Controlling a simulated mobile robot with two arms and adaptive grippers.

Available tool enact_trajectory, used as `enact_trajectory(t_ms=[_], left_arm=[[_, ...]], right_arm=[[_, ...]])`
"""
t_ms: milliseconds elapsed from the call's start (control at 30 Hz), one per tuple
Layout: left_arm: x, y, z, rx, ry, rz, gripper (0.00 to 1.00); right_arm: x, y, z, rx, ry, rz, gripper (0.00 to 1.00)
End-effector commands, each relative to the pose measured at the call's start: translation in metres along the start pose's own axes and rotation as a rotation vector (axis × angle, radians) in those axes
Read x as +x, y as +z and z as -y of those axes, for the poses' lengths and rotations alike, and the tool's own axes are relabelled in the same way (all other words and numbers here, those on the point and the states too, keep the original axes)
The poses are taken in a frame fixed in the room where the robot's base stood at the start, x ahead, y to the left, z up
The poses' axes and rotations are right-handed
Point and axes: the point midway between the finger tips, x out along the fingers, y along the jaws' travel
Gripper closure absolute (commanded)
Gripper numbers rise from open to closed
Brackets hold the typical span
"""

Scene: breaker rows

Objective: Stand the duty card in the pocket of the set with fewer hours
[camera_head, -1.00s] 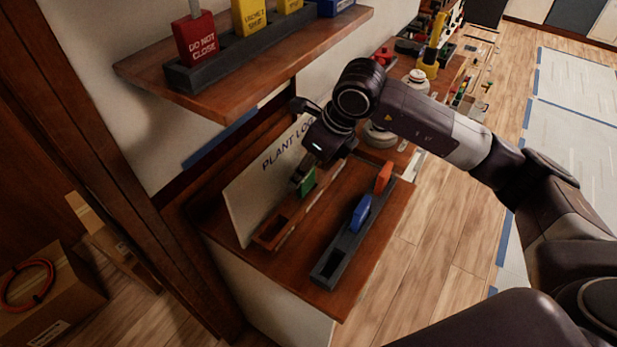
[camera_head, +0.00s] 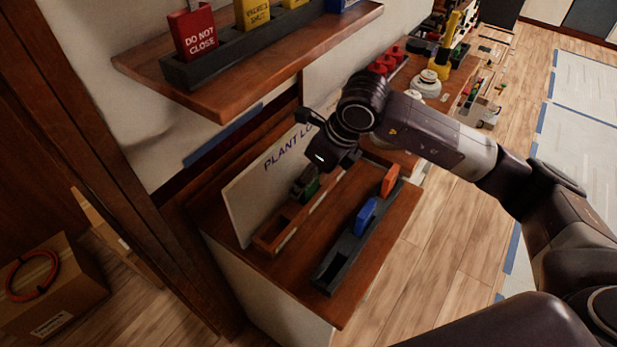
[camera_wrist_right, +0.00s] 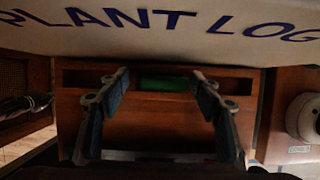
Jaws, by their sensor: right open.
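A green card (camera_head: 312,188) stands in the wooden rack (camera_head: 268,240) in front of the white PLANT LOG board (camera_head: 240,205). I cannot read any lettering on it. My right gripper (camera_head: 306,184) is over it, and a finger partly hides it in the head view. In the right wrist view the green card (camera_wrist_right: 165,84) shows between the open, separated fingers of the right gripper (camera_wrist_right: 158,88). A dark rack (camera_head: 328,275) beside it holds a blue card (camera_head: 366,216) and an orange card (camera_head: 389,181); its near end is empty. My left gripper is out of view.
A shelf (camera_head: 225,103) above left carries a rack with a red DO NOT CLOSE card (camera_head: 195,32) and a yellow card (camera_head: 256,14). Farther along the counter are red parts (camera_head: 388,60) and a yellow-topped item (camera_head: 440,65). The counter's front right corner is bare.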

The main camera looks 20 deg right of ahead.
Motion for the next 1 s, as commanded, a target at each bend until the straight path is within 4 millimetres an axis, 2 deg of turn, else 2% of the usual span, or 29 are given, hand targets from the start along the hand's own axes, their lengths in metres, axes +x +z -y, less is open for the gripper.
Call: enact_trajectory(t_ms=[500, 700, 1000], left_arm=[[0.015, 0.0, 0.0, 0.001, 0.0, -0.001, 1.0], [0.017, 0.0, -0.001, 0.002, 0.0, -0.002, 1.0], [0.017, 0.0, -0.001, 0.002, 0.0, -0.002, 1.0]], right_arm=[[-0.097, 0.001, 0.001, -0.001, -0.003, 0.004, 0.41], [-0.113, 0.0, 0.0, -0.001, -0.001, 0.0, 0.41], [-0.114, 0.0, 0.0, -0.001, -0.001, 0.0, 0.41]])
